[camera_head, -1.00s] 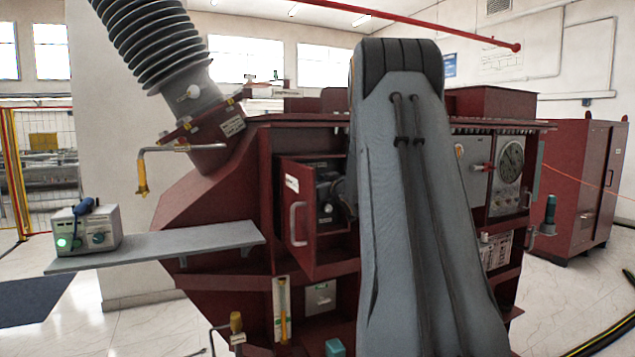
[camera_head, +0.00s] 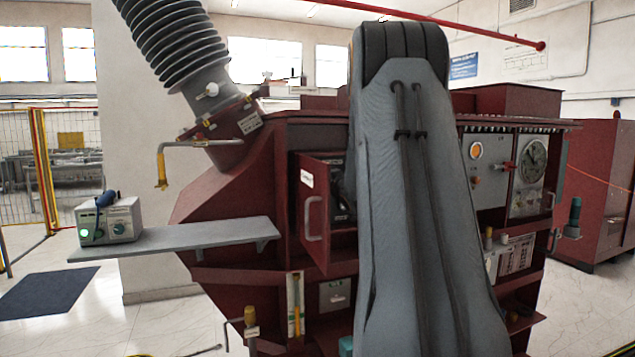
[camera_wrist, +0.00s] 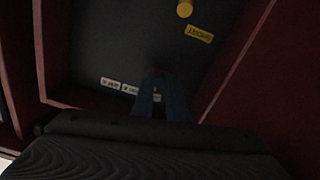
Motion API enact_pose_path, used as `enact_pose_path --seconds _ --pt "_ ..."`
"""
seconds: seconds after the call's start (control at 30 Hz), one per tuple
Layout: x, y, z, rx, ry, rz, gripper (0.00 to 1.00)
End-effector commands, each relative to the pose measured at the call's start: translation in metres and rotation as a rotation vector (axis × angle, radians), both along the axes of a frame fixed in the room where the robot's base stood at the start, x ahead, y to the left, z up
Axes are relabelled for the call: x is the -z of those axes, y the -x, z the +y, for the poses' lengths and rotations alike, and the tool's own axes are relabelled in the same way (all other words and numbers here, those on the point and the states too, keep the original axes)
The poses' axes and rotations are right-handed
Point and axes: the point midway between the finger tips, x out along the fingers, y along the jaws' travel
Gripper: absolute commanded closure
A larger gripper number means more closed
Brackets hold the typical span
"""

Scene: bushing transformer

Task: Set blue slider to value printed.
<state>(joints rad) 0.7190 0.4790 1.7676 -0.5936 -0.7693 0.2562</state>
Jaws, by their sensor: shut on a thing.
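My gripper (camera_wrist: 156,82) shows in the dark wrist view, its two bluish fingers reaching into a red-walled compartment. The fingertips are close together on a small part at a dark panel. That part is mostly hidden, with a faint reddish spot at the tips, and I cannot tell if it is the blue slider. Small white labels (camera_wrist: 112,83) sit just left of the fingers, their print too small to read. A yellow label (camera_wrist: 199,33) and a yellow knob (camera_wrist: 185,9) lie farther up the panel. In the head view my arm hides the gripper and most of the compartment.
The compartment's red door (camera_head: 318,215) stands open left of my arm. A grey shelf (camera_head: 190,240) juts out left, bearing a small box (camera_head: 109,220) with a green light. Gauges (camera_head: 530,162) and a red cabinet (camera_head: 595,200) are at right. Floor is free at left.

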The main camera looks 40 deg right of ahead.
Motion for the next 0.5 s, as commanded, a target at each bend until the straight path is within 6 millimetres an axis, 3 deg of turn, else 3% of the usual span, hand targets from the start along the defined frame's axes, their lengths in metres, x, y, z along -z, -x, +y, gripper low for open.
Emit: enact_pose_path --seconds 0.1,0.13,0.23,0.5 --pt "-0.0003 -0.0017 0.0033 -0.006 0.002 0.000 1.00" --pt "-0.0003 -0.0018 0.0034 -0.007 0.002 0.000 0.83" --pt "-0.0002 -0.0017 0.0033 -0.006 0.002 0.001 0.68" --pt "0.0001 0.0000 0.0014 -0.002 0.001 0.001 0.68"
